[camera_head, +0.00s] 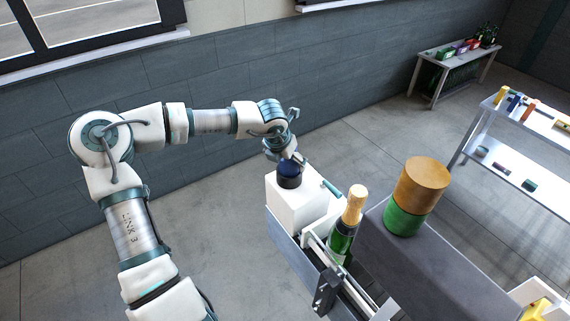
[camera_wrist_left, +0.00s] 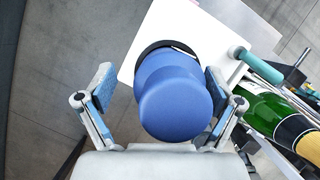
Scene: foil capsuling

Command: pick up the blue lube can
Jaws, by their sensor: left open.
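The blue lube can (camera_head: 289,169) stands on the white block of the machine, in a dark round base. In the left wrist view the blue can (camera_wrist_left: 174,103) has a rounded top and sits between the two fingers. My left gripper (camera_head: 285,155) is over the can from behind. In the left wrist view my left gripper (camera_wrist_left: 157,98) is open, with a finger on each side of the can. The left finger is clearly apart from it; the right finger is close, and I cannot tell if it touches. My right gripper is not in view.
The white machine block (camera_head: 292,206) has a teal handle (camera_head: 331,187). A green bottle with a gold top (camera_head: 343,236) stands in the machine. A green and orange cylinder stack (camera_head: 417,197) stands on a dark grey surface (camera_head: 385,248). Shelves (camera_head: 530,160) stand far right.

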